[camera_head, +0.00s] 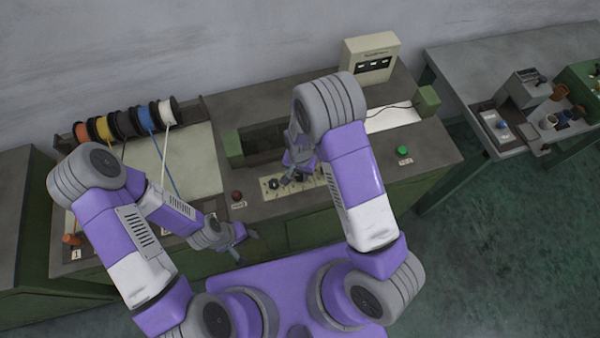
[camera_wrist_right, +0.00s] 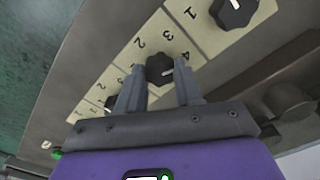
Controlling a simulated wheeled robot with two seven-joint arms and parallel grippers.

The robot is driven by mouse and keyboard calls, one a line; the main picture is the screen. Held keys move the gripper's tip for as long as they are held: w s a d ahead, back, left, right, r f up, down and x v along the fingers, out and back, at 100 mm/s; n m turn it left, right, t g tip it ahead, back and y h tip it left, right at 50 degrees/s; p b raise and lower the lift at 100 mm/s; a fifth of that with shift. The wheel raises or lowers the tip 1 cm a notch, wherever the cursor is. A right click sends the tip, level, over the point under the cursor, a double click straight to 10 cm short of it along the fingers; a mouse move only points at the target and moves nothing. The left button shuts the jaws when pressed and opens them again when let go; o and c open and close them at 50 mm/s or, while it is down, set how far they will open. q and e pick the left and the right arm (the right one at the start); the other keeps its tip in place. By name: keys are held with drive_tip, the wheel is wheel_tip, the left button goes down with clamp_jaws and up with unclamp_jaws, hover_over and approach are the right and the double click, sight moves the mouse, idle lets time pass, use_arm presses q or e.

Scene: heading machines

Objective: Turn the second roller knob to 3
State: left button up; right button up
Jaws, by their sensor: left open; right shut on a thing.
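In the right wrist view a dark roller knob (camera_wrist_right: 159,67) with a white pointer mark sits on a cream dial plate (camera_wrist_right: 196,32) with printed figures. It is the middle one of three visible knobs. My right gripper (camera_wrist_right: 160,90) is shut on this knob, one finger at each side. The exact figure its mark points at is hard to tell. In the head view my right gripper (camera_head: 292,172) is over the cream knob panel (camera_head: 309,184) and partly covers it. My left gripper (camera_head: 240,243) is open and empty, in front of the bench, away from the knobs.
Another knob (camera_wrist_right: 232,11) is at the upper right of the wrist view. A red button (camera_head: 237,195) lies left of the panel and a green button (camera_head: 403,150) to the right. Cable spools (camera_head: 125,122) stand at the back left. A white control box (camera_head: 371,58) stands behind.

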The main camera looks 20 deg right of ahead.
sight(300, 175)
drive_tip(key=n+b, duration=0.2)
drive_tip(key=n, duration=0.3)
drive_tip(key=shift+n+b, duration=0.7)
drive_tip(key=shift+n, duration=1.6)
drive_tip(key=o, duration=1)
drive_tip(key=shift+o, duration=0.2)
drive_tip(key=shift+r, duration=0.15)
wheel_tip(300, 175, up, 7)
drive_tip(key=shift+r, duration=0.2)
